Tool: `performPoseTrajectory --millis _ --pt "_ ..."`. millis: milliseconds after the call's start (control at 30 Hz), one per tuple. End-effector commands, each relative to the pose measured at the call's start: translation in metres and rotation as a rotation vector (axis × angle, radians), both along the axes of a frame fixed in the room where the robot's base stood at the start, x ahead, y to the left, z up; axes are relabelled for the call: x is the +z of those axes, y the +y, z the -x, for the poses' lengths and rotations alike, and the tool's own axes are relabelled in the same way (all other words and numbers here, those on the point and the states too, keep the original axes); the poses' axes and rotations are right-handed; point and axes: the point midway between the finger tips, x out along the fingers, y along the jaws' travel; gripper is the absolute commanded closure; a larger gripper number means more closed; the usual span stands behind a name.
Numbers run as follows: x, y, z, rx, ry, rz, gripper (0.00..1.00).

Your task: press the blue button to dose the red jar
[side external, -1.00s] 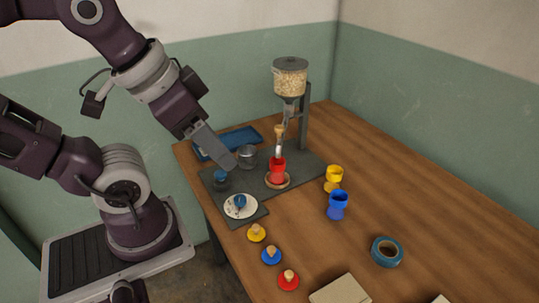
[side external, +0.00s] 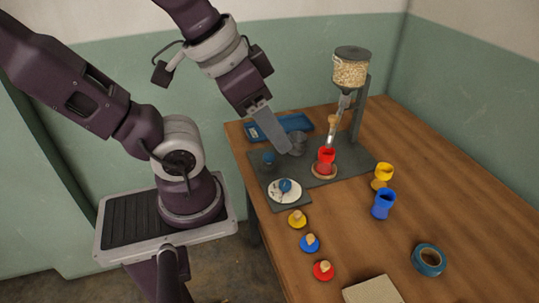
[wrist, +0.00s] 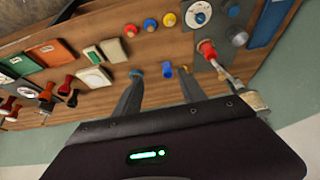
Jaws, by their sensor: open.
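The red jar (side external: 325,158) stands upright on a round wooden coaster under the spout of the grain hopper (side external: 350,72); it also shows in the wrist view (wrist: 207,49). On the dark mat sit a small round blue button (side external: 269,159) and, nearer, a white dial with a blue knob (side external: 285,187). In the wrist view they are the blue button (wrist: 236,11) and the dial (wrist: 200,13) at the top. My gripper (side external: 284,150) hangs above the mat by the metal cup. In the wrist view its fingers (wrist: 160,72) are apart and empty.
A metal cup (side external: 298,144) and blue tray (side external: 296,122) lie behind the button. Yellow (side external: 383,172) and blue (side external: 383,206) goblets stand right. Yellow, blue and red lids (side external: 323,271) line the front edge. A tape roll (side external: 429,260) lies right, with bare table around it.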

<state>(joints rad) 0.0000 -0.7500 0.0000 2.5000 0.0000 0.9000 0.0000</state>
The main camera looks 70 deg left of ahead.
Motion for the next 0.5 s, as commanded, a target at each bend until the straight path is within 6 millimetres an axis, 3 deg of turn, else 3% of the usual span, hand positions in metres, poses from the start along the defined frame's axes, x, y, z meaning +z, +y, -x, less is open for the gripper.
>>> performPoseTrajectory --millis 200,433,500 --pt "0.0 0.0 0.0 0.0 0.0 0.0 0.52" --pt "0.0 0.0 0.0 0.0 0.0 0.0 0.97" --pt "0.0 0.0 0.0 0.0 0.0 0.0 1.0"
